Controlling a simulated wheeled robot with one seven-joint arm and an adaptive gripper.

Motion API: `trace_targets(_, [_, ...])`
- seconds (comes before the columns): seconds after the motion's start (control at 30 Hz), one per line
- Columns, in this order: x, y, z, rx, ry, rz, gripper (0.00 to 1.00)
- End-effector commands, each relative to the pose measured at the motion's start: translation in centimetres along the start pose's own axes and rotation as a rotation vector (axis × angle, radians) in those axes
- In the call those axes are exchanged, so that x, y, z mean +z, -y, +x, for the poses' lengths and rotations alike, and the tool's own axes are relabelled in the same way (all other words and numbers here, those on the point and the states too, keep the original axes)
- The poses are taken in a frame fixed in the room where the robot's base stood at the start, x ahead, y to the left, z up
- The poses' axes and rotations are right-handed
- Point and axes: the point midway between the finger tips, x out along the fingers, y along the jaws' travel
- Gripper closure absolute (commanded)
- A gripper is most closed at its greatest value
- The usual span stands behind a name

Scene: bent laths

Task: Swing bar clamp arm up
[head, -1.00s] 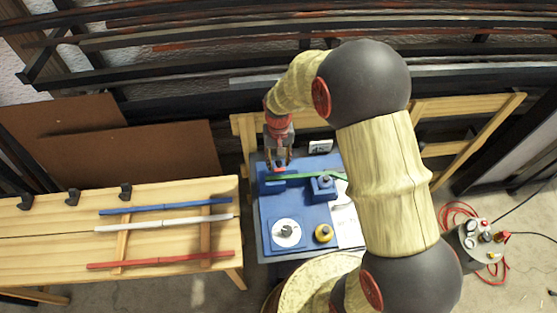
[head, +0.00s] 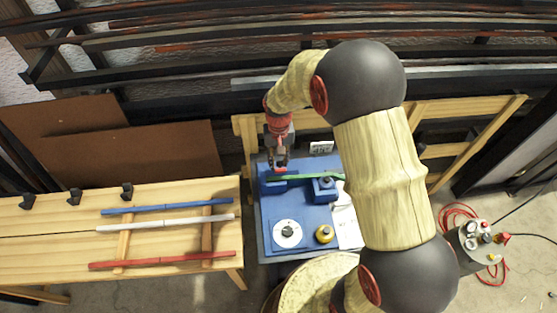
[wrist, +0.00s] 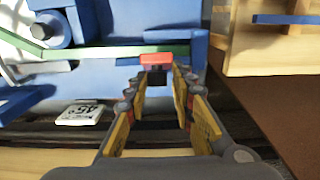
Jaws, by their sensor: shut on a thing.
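The blue bending machine (head: 300,211) stands to the right of the wooden bench. A green lath (head: 330,176) lies across its far side; it also shows in the wrist view (wrist: 100,52). The bar clamp arm shows a red end (wrist: 165,60) over a dark part, at the left end of the lath; the red also shows in the head view (head: 281,171). My gripper (wrist: 160,77) points at this clamp arm and its fingers are closed in on the dark part. In the head view my gripper (head: 279,162) is above the clamp, which it partly hides.
The wooden bench (head: 60,235) at left holds blue, white and red laths and black clamps. A control box (head: 480,248) stands at right.

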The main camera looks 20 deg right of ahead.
Motion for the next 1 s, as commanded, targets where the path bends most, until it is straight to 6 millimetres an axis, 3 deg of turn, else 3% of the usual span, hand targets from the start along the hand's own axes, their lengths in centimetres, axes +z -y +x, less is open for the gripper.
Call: trace_targets(1.0, [-3.2,-0.5,1.1,0.006,0.556,0.000,1.00])
